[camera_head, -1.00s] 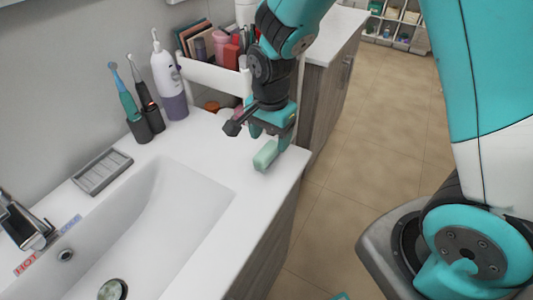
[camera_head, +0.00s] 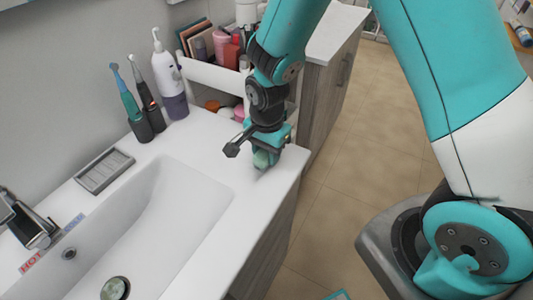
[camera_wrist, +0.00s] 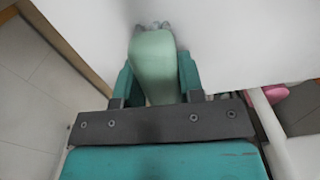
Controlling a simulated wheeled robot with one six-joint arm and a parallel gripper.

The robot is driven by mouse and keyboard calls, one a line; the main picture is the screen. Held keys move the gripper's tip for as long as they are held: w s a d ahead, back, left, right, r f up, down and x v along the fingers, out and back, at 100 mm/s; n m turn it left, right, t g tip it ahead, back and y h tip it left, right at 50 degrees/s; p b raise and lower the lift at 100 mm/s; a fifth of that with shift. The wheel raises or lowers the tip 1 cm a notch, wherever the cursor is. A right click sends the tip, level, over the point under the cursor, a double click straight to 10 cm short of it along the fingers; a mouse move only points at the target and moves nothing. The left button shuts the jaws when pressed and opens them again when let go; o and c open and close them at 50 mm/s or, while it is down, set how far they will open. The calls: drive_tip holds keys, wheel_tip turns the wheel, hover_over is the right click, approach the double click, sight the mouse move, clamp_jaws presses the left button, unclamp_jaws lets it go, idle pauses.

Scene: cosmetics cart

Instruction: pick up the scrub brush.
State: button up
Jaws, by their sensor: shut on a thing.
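The scrub brush (camera_head: 261,158) is pale green and sits at the right edge of the white sink counter. In the wrist view the brush (camera_wrist: 154,66) lies lengthwise between the two teal fingers, with grey-white tufts at its far end. My gripper (camera_head: 266,152) points down over it and is shut on its body. In the wrist view my gripper (camera_wrist: 158,82) has a finger along each side of the brush. In the head view my gripper hides most of the brush. I cannot tell whether it still touches the counter.
The sink basin (camera_head: 160,228) lies to the left, with a soap dish (camera_head: 104,171) behind it. Electric toothbrushes (camera_head: 140,103) and a white and purple bottle (camera_head: 169,78) stand at the wall. A white cart (camera_head: 212,77) with cosmetics is behind my gripper.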

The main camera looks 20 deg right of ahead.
wheel_tip(320, 180, up, 20)
drive_tip(key=b, duration=0.1)
idle(0.5)
